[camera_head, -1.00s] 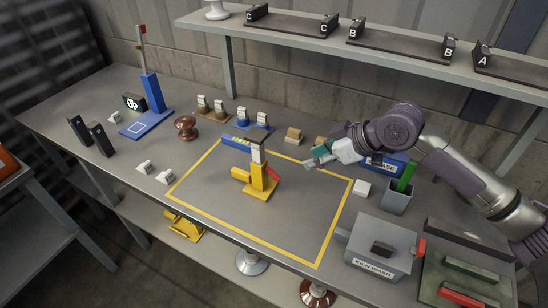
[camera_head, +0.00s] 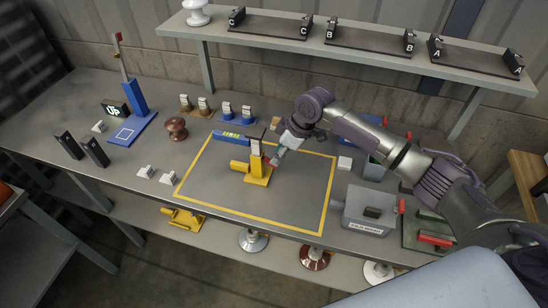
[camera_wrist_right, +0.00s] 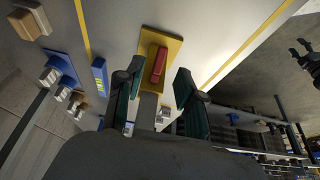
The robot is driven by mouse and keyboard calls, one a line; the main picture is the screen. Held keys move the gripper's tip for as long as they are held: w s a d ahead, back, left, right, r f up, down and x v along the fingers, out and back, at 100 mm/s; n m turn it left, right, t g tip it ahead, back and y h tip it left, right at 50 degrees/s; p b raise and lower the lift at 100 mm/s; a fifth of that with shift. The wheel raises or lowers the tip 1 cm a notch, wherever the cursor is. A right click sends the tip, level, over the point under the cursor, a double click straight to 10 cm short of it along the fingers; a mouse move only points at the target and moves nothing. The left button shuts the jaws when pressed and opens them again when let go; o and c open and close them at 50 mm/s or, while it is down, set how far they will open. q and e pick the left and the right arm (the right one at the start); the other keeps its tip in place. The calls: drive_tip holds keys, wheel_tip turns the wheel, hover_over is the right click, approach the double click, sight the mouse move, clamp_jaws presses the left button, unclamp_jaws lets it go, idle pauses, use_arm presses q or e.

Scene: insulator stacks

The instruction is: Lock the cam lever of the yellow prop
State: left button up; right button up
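The yellow prop (camera_head: 258,174) stands upright inside the yellow-outlined area of the bench, with a pale block at its top. Its red cam lever (camera_wrist_right: 158,65) shows in the right wrist view, lying over the yellow base. My right gripper (camera_head: 276,157) is close beside the prop's right side in the head view. In the wrist view its two dark green fingers are apart, with the lever a little beyond and between their tips; I see no contact. A dark gripper-like shape (camera_wrist_right: 306,55) at the wrist view's right edge may be my left gripper; its state is unclear.
A blue bar (camera_head: 232,136) lies behind the prop. A grey lidded waste box (camera_head: 368,212) stands to the right, and a brown insulator (camera_head: 176,129) to the left. A shelf (camera_head: 350,47) runs above the back. The outlined area's front is clear.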

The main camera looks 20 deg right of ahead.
drive_tip(key=shift+x, duration=2)
clamp_jaws()
